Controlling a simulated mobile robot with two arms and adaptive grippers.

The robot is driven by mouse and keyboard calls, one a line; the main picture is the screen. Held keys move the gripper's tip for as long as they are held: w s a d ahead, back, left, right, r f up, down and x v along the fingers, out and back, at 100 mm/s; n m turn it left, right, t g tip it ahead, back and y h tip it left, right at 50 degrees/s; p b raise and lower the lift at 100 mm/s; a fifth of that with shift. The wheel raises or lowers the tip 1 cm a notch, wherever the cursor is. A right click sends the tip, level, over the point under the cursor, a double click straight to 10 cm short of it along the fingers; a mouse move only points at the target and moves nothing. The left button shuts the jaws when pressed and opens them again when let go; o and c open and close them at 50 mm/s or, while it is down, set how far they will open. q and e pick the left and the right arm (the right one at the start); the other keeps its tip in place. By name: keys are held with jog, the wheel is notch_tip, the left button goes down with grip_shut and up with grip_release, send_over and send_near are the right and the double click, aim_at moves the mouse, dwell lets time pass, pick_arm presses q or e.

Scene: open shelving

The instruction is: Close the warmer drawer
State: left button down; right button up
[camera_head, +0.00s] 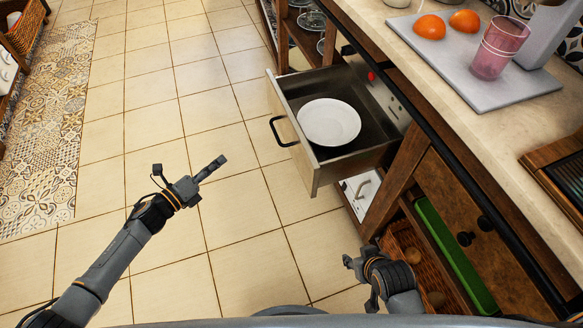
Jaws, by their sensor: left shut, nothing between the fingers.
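The warmer drawer (312,178) is pulled out from under the counter, with a pale front panel and a black handle (274,131) facing left. A white plate (329,121) lies inside it. My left gripper (218,163) is shut and empty, over the floor to the left of the drawer front and apart from the handle. My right gripper (350,261) is low, below the drawer in the picture and near the lower shelving. I cannot tell whether its fingers are open or shut.
The counter holds a grey board (465,83) with two oranges (430,27) and a pink glass (498,50). A wicker basket (402,254) and a green item (452,254) sit in the lower shelving. The tiled floor left of the drawer is clear.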

pick_arm(q)
jog(key=s+d+r+m+g+h+b, duration=0.2)
jog(key=d+r+m+g+h+b, duration=0.2)
jog(key=m, duration=0.6)
jog(key=m+g+h+b, duration=0.2)
jog(key=m+g, duration=0.1)
jog(key=m, duration=0.4)
send_near(303, 148)
jog(key=x, duration=0.6)
jog(key=shift+w+d, duration=0.1)
jog(key=shift+d, duration=0.05)
jog(key=shift+w+d, duration=0.1)
jog(key=shift+d, duration=0.25)
pick_arm(e)
notch_tip(303, 148, up, 10)
jog(key=w+t, duration=0.1)
jog(key=t, duration=0.1)
jog(key=shift+a+r+t+y, duration=0.15)
jog(key=shift+a+t+y, duration=0.1)
jog(key=shift+t+y, duration=0.05)
pick_arm(q)
jog(key=shift+d, duration=0.1)
pick_arm(e)
jog(key=shift+w, duration=0.1)
